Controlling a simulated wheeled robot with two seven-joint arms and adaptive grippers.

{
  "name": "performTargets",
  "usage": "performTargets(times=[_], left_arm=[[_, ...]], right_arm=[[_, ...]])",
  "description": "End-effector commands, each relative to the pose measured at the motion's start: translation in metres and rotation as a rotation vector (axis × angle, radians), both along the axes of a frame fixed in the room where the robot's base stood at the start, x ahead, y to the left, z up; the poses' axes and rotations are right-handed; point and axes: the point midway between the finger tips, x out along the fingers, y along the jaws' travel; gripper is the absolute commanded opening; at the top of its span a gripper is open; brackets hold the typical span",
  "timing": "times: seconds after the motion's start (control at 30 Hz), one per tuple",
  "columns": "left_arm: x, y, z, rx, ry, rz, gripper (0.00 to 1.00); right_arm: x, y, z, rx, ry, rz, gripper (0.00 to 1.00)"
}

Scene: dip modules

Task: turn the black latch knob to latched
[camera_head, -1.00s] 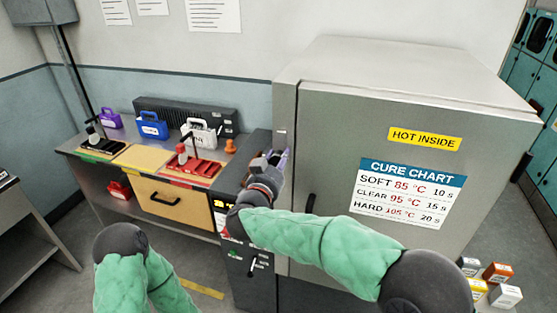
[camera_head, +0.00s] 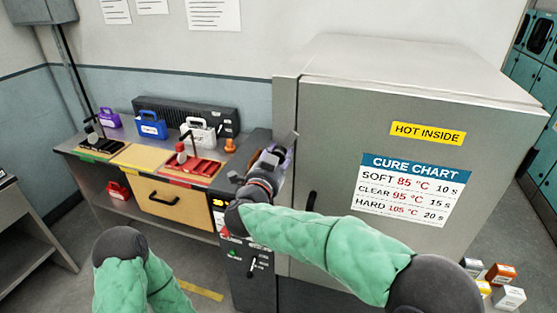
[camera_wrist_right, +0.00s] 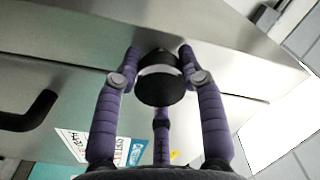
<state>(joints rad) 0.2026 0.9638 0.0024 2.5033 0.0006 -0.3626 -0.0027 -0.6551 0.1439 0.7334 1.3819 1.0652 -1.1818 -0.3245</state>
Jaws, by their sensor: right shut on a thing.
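The black latch knob (camera_wrist_right: 160,88) shows in the right wrist view as a round black piece with a pale band, against the grey metal of the oven. My right gripper (camera_wrist_right: 158,60) has its purple fingers closed around the knob, with fingers on both sides and one below. In the head view my right gripper (camera_head: 277,158) is at the left front edge of the grey oven (camera_head: 345,120), and its hand hides the knob there. A thin metal strip (camera_head: 289,143) sticks up slantwise beside the fingers. My left gripper is out of view; only part of that arm shows.
A black door handle (camera_head: 311,202) is right of my gripper. A dark control cabinet (camera_head: 250,265) stands below it. Small boxes (camera_head: 500,273) lie at the lower right.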

Motion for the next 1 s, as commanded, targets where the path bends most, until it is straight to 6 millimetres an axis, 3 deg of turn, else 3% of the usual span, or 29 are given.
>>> performTargets(times=[1.0], left_arm=[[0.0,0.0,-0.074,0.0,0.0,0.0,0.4]], right_arm=[[0.0,-0.001,-0.002,0.847,-0.277,-0.001,0.0]])
